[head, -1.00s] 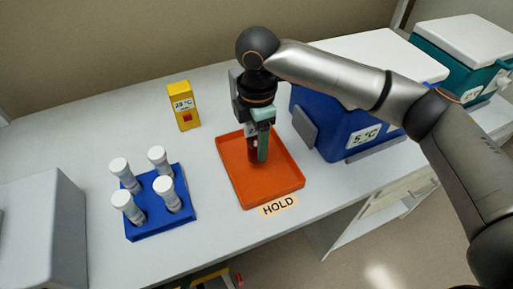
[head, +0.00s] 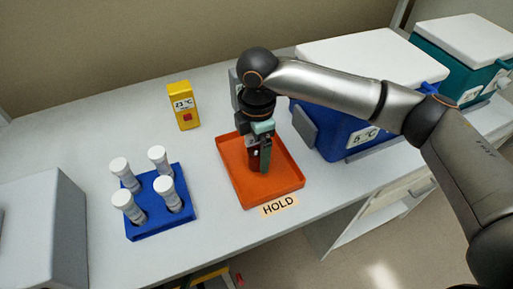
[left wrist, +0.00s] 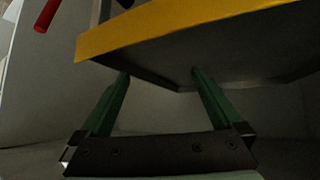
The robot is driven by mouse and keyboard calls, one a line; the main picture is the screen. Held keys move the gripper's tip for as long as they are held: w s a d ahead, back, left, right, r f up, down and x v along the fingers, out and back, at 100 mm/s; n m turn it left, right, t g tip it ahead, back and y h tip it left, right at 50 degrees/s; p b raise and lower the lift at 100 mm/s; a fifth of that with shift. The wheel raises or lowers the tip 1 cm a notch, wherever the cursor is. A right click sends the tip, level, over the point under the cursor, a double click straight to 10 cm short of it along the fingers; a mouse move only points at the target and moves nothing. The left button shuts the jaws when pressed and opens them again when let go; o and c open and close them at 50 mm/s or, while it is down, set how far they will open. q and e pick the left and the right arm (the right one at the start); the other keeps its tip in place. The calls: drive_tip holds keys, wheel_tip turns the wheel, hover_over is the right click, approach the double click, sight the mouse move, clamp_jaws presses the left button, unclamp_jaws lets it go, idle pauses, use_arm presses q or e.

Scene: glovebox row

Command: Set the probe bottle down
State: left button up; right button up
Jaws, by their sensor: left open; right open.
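A dark red-brown bottle (head: 254,160), which I take for the probe bottle, stands in the orange tray (head: 290,186) by the HOLD label (head: 278,205). My right gripper (head: 259,164) points down over the tray, with its green fingers around the bottle; they are open. The gripper hides the bottle's top, and I cannot see whether a finger touches it. My left gripper (left wrist: 159,76) shows only in the left wrist view, with its green fingers apart and nothing visible between them, below a yellow-edged dark panel (left wrist: 180,35).
A blue rack (head: 160,229) with several white-capped tubes stands left of the tray. A yellow thermometer box (head: 184,106) is behind. A blue cooler (head: 335,130) stands close on the right, a teal cooler (head: 478,88) beyond it. Bare bench lies between rack and tray.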

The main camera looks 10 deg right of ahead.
wheel_tip(320, 180, up, 12)
drive_tip(key=shift+r, duration=0.2)
idle(0.4)
